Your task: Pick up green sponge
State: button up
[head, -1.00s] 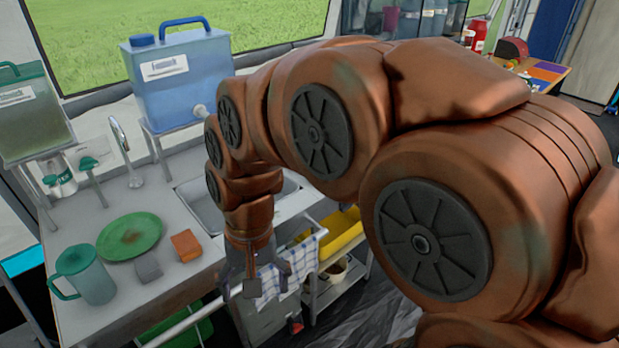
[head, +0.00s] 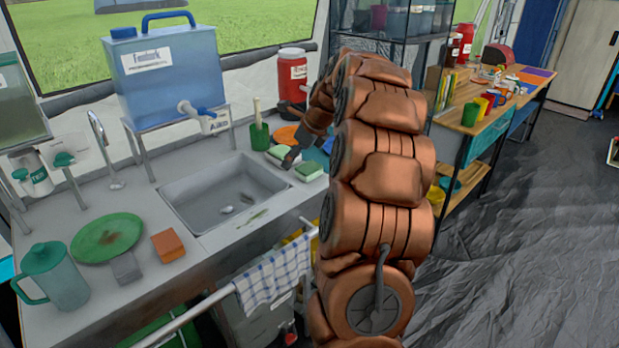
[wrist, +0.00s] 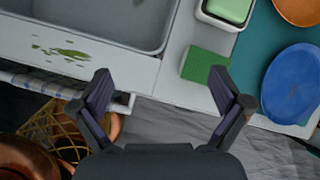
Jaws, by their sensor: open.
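The green sponge (head: 309,171) lies flat on the counter to the right of the sink. In the wrist view the sponge (wrist: 202,63) is a small green block near the counter's front edge, just beyond the right fingertip and partly overlapped by it. My gripper (wrist: 160,80) is open and empty, its two dark fingers spread wide. The space between the fingertips shows white counter and its edge, with the sponge to the right of middle. In the head view the gripper is small and dark beside the sponge, mostly hidden by my arm.
A white dish holding a green block (wrist: 229,9) sits just behind the sponge. A blue plate (wrist: 291,83) and an orange plate (wrist: 299,9) lie to the right. The sink (head: 228,195) is to the left. A checked towel (head: 272,275) hangs on the front rail.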

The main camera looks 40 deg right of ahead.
aim_at(309, 167)
jog(key=d+f+m+h, duration=0.15)
jog(key=d+m, duration=0.25)
jog(key=d, duration=0.4)
jog(key=shift+t+y, duration=0.25)
jog(key=shift+t, duration=0.05)
jog(key=shift+s+f+x, duration=0.15)
jog(key=shift+s+x, duration=0.05)
jog(key=shift+x, duration=1.05)
jog(key=shift+s+f+x, duration=0.15)
jog(key=shift+s+x, duration=0.1)
jog(key=shift+x, duration=1)
jog(key=shift+s+f+x, duration=0.15)
jog(key=shift+s+x, duration=0.05)
jog(key=shift+x, duration=1.1)
jog(key=shift+a, duration=0.15)
jog(key=c, duration=0.8)
jog(key=shift+r, duration=0.1)
jog(key=shift+r, duration=1.75)
jog(key=shift+s+a+r+b, duration=0.25)
jog(key=shift+s+a, duration=1.35)
jog(key=shift+s, duration=0.55)
jog(key=shift+s+a+r+b, duration=0.2)
jog(key=shift+s+a+b, duration=0.1)
jog(key=shift+s+a, duration=1.6)
jog(key=shift+s+a+r+b, duration=0.25)
jog(key=shift+s+a, duration=1.1)
jog(key=shift+s, duration=1)
jog(key=shift+o, duration=1)
jog(key=c, duration=0.4)
